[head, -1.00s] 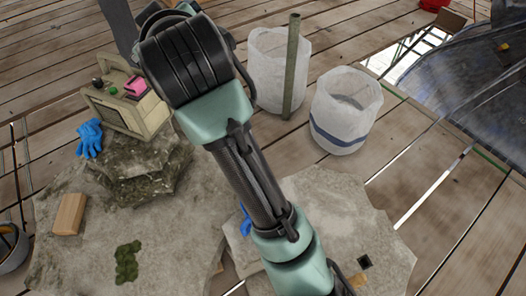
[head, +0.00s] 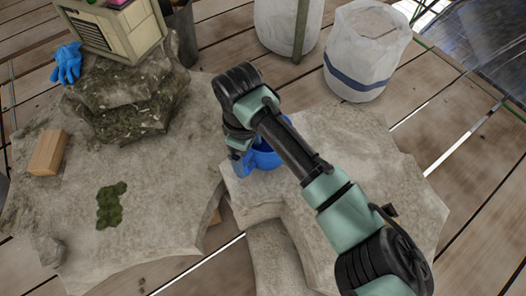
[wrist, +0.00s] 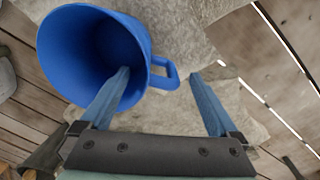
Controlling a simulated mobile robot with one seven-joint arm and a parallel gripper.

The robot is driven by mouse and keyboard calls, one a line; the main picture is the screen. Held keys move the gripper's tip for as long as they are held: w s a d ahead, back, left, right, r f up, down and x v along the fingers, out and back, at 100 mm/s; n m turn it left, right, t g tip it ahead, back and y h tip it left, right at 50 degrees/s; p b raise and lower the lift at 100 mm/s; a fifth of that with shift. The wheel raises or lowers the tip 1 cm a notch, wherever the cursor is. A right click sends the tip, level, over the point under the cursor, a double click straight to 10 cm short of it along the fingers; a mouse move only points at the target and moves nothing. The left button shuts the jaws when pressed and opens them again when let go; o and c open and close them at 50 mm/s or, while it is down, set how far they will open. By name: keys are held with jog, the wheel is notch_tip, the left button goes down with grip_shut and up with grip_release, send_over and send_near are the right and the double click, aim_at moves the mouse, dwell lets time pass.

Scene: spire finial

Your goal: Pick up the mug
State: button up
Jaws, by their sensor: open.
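The blue mug (head: 266,157) sits on the stone slab on the right in the head view, partly hidden by my arm. In the wrist view the mug (wrist: 88,52) fills the upper left, its dark opening facing the camera and its handle toward the right. My gripper (wrist: 159,76) is open, with one blue finger on each side of the handle. The left finger overlaps the mug's opening near its right rim; I cannot tell whether it is inside the mug. In the head view my gripper (head: 240,162) is at the mug's left side.
The stone slab (head: 400,195) has bare room right of the arm. The left slab (head: 165,215) carries a wooden block (head: 48,152), a moss patch (head: 111,205) and a rock stack with a beige box (head: 115,30) above. Two white bins (head: 365,55) stand behind.

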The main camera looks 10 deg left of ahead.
aim_at(249, 167)
jog(key=shift+w+a+f+b, duration=0.1)
jog(key=shift+a+f+b, duration=0.05)
jog(key=shift+f+b, duration=1.3)
jog(key=shift+w+a+f+b, duration=0.1)
jog(key=shift+f+b, duration=0.95)
jog(key=shift+f, duration=0.75)
jog(key=shift+r, duration=0.1)
jog(key=shift+c, duration=0.3)
grip_shut()
